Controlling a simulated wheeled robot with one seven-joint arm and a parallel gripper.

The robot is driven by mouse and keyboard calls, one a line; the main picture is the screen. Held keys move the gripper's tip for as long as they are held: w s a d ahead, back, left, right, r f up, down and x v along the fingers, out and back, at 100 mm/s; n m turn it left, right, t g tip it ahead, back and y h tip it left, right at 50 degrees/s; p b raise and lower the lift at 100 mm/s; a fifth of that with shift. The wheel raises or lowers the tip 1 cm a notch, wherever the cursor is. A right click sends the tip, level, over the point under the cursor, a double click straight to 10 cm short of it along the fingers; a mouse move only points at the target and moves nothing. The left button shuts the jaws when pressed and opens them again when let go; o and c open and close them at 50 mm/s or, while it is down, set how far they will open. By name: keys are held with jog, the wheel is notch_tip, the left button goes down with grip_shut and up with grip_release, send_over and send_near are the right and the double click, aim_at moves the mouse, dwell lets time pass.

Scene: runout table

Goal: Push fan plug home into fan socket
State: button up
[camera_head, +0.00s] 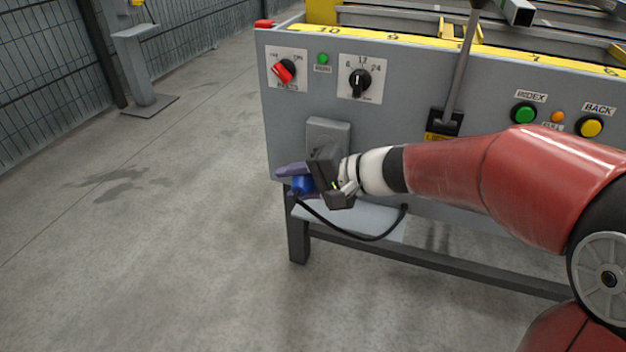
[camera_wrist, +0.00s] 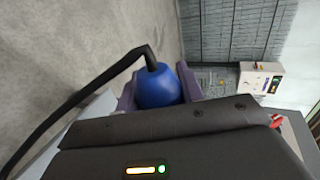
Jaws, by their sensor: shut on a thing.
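The blue fan plug (camera_head: 302,185) is in my gripper (camera_head: 296,182) at the lower left of the machine's front panel. The wrist view shows the blue plug (camera_wrist: 158,86) between the two purple fingers of my gripper (camera_wrist: 155,88), which are shut on it. A black cable (camera_wrist: 97,90) leaves the plug's rear end. A grey box (camera_head: 329,130) with a raised cover sits on the panel just above my gripper. The fan socket's opening cannot be seen; my gripper and wrist hide the area below that box. Whether the plug touches the socket cannot be told.
The cable (camera_head: 357,238) loops below my arm over a pale shelf (camera_head: 335,219). The panel (camera_head: 410,110) carries a red switch (camera_head: 283,72), a black dial (camera_head: 359,82), a lever (camera_head: 458,75) and green and yellow buttons. Open floor (camera_head: 150,240) lies left.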

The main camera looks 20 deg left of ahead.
jog(key=shift+f+b, duration=0.1)
jog(key=shift+b, duration=0.35)
jog(key=shift+w, duration=0.25)
jog(key=shift+w+d+p, duration=0.15)
jog(key=shift+w, duration=1.2)
jog(key=shift+w+d+p, duration=0.1)
jog(key=shift+w+p, duration=0.05)
jog(key=shift+w, duration=1.15)
jog(key=shift+b, duration=0.8)
jog(key=shift+w+d, duration=0.15)
jog(key=shift+w, duration=1.5)
jog(key=o, duration=1.1)
jog(key=shift+o, duration=0.2)
jog(key=p+v, duration=0.1)
jog(key=v, duration=0.6)
jog(key=shift+d+r, duration=0.3)
jog(key=shift+d, duration=0.05)
